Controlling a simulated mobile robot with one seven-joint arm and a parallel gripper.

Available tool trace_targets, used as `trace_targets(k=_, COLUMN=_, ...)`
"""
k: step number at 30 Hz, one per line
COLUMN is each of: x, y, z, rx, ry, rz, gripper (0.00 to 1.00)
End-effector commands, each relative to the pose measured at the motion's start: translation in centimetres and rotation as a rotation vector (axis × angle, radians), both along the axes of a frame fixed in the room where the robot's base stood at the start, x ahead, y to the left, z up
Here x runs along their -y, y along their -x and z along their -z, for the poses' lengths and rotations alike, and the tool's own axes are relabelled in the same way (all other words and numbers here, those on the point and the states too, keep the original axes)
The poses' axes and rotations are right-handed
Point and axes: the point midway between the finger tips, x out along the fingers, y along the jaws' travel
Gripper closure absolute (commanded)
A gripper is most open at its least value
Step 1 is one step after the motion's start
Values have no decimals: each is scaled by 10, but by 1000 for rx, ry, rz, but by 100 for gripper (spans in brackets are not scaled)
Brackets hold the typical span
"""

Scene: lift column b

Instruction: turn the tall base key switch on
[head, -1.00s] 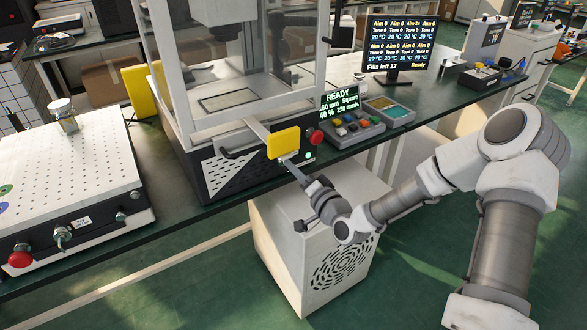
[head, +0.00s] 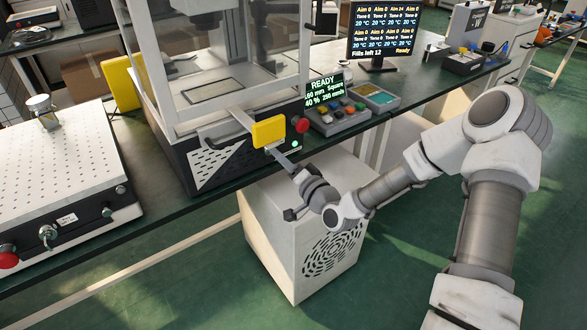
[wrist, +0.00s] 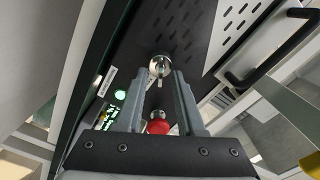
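In the wrist view a round silver key switch (wrist: 160,66) with a key in it sits on the black perforated front of the tall enclosed machine (wrist: 185,40). My gripper (wrist: 160,76) is open, its two fingers on either side of the key. The wrist view does not show clearly whether the fingers touch it. In the head view my gripper (head: 272,152) is at the machine's lower front, just below a yellow paddle (head: 268,131). The key switch is hidden there.
A red button (head: 300,125) and a lit green lamp (head: 295,143) are near my fingers. A black door handle (wrist: 285,55) is to the right in the wrist view. Another key switch (head: 48,233) is on the perforated box at left. A white cabinet (head: 290,225) stands below the bench.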

Motion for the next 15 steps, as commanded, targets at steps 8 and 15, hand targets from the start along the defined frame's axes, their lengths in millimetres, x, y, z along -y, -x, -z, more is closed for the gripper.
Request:
trace_targets(k=8, x=30, y=41, z=-1, rx=-3, ry=1, rz=4, gripper=62)
trace_targets(k=15, x=63, y=91, z=-1, rx=-4, ry=1, rz=3, gripper=62)
